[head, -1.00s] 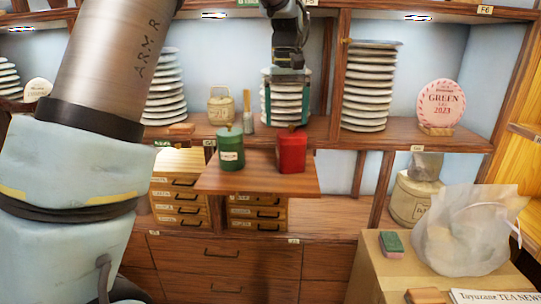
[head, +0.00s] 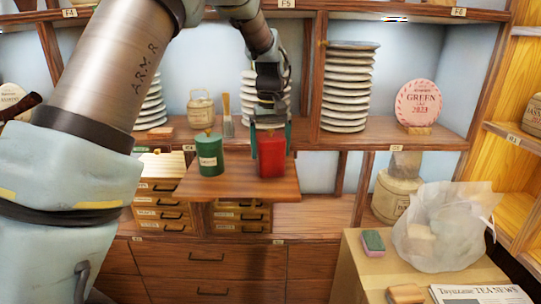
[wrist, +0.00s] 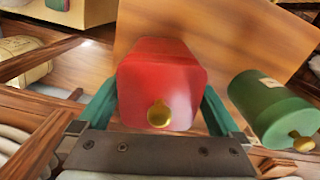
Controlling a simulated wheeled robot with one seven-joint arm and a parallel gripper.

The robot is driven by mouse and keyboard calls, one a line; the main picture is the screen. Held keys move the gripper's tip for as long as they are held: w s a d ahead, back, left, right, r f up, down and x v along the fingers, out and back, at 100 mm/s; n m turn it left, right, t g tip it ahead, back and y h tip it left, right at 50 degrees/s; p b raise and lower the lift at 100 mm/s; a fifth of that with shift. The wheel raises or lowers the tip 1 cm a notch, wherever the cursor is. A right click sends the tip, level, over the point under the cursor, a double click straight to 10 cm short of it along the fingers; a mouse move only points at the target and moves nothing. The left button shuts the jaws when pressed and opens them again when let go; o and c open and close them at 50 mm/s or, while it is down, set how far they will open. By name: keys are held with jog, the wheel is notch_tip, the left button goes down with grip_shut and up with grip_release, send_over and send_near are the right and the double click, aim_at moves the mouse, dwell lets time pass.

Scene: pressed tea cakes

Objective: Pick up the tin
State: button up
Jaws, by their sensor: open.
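Two tins stand upright on a pull-out wooden board (head: 235,186). The red tin (head: 271,158) is at the right, and the green tin (head: 209,156) with a pale label stands to its left. My gripper (head: 271,150) is open, pointing down, with its teal fingers on either side of the red tin. In the wrist view the red tin (wrist: 160,88), with a gold knob on its lid, lies between the fingers, with the left finger close to its side. The green tin (wrist: 272,108) is just outside the right finger there.
Stacks of pale discs (head: 349,88), a small jar (head: 201,108) and a brush (head: 227,118) stand on the shelf behind. A round pink "GREEN" cake (head: 419,104) is at the right. A box (head: 362,262) with a translucent bag (head: 440,232) stands front right.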

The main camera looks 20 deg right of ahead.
jog(key=shift+f, duration=0.45)
jog(key=c, duration=1.1)
